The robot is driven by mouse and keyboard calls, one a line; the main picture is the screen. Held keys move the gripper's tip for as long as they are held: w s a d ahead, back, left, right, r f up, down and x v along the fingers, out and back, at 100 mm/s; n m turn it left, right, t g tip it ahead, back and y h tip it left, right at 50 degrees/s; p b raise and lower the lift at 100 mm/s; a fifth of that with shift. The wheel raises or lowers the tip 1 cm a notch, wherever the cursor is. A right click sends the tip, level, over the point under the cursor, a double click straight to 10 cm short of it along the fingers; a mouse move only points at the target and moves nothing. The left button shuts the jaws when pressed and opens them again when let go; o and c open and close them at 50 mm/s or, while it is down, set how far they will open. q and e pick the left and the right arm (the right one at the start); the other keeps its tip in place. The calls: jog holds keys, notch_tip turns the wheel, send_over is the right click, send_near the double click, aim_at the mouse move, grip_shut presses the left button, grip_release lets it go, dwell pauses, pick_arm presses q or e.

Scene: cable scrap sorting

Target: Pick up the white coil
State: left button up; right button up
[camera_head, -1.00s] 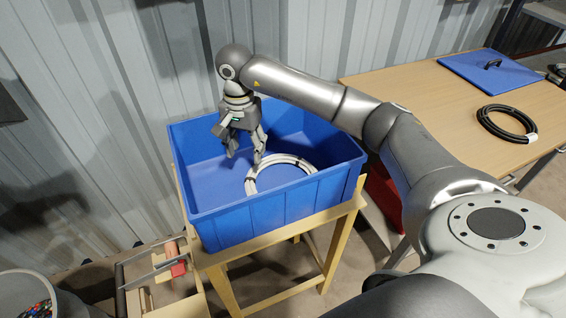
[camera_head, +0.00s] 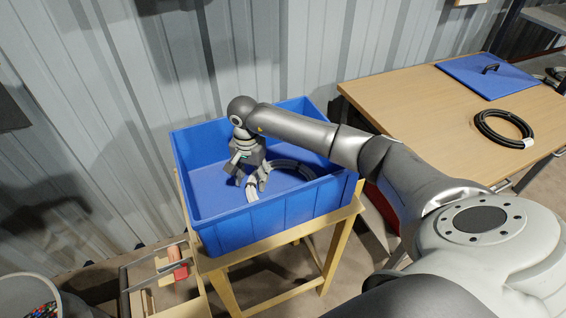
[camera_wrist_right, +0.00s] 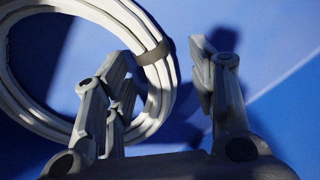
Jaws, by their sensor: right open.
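The white coil (camera_head: 251,193) lies inside the blue bin (camera_head: 270,214), partly in shadow and partly hidden by my right arm and gripper in the head view. The wrist view shows the coil (camera_wrist_right: 105,12) as several bundled loops with a grey band (camera_wrist_right: 153,54) around them. My right gripper (camera_head: 251,183) is down in the bin at the coil's left side, pointing down and open. In the wrist view, the coil's near side runs between the spread fingers (camera_wrist_right: 160,62); whether either finger touches it I cannot tell. My left gripper is not in view.
The bin stands on a wooden stand (camera_head: 318,240), and its walls surround my gripper. At right, a wooden table (camera_head: 420,105) bears a black coil (camera_head: 505,128) and a blue lid (camera_head: 485,73). A corrugated wall is behind; a container of colourful bits is at lower left.

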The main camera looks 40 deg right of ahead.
jog(key=shift+r, duration=0.1)
grip_shut()
